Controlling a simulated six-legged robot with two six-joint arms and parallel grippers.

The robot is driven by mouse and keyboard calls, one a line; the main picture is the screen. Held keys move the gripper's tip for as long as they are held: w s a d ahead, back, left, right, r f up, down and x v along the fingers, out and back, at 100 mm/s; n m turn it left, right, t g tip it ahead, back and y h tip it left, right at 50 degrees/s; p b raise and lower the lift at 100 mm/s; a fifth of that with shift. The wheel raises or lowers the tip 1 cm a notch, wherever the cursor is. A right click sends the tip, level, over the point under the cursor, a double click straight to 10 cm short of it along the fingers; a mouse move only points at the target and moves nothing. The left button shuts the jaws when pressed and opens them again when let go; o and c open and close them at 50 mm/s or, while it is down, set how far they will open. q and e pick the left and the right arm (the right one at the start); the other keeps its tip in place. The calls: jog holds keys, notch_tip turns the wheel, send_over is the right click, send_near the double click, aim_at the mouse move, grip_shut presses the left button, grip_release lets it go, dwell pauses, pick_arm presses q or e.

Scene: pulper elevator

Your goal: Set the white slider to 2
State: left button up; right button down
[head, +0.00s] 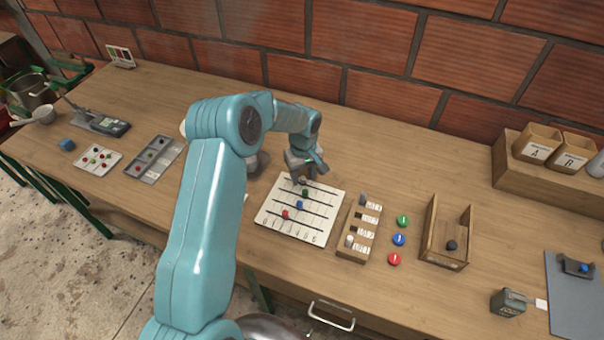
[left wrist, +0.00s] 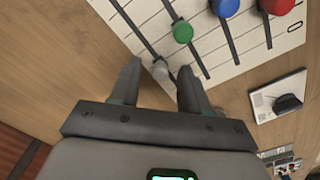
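The white slider board (head: 272,222) lies on the bench, with dark tracks and small numbers along its front edge. The white slider (left wrist: 160,71) is on the outermost track, the one nearest my gripper. In the head view my left gripper (head: 304,175) is over the board's back edge and largely hides it. In the left wrist view my left gripper (left wrist: 159,77) is open, with its fingers apart on either side of the white slider. A gap seems to show on both sides; contact is unclear. Which number the slider is at cannot be read. My right gripper is not in view.
Green (head: 305,193), blue (head: 299,205) and red (head: 285,214) sliders sit on the other tracks. A wooden block with pegs (head: 359,228) and coloured discs (head: 399,239) lie right of the board. A wooden tray (head: 446,262) stands farther right. Bench behind is clear.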

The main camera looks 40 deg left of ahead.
aim_at(303, 178)
pick_arm(q)
jog(key=shift+a, duration=0.1)
jog(key=shift+r, duration=0.35)
notch_tip(303, 178, up, 16)
jog(key=b, duration=0.2)
jog(key=shift+f, duration=0.15)
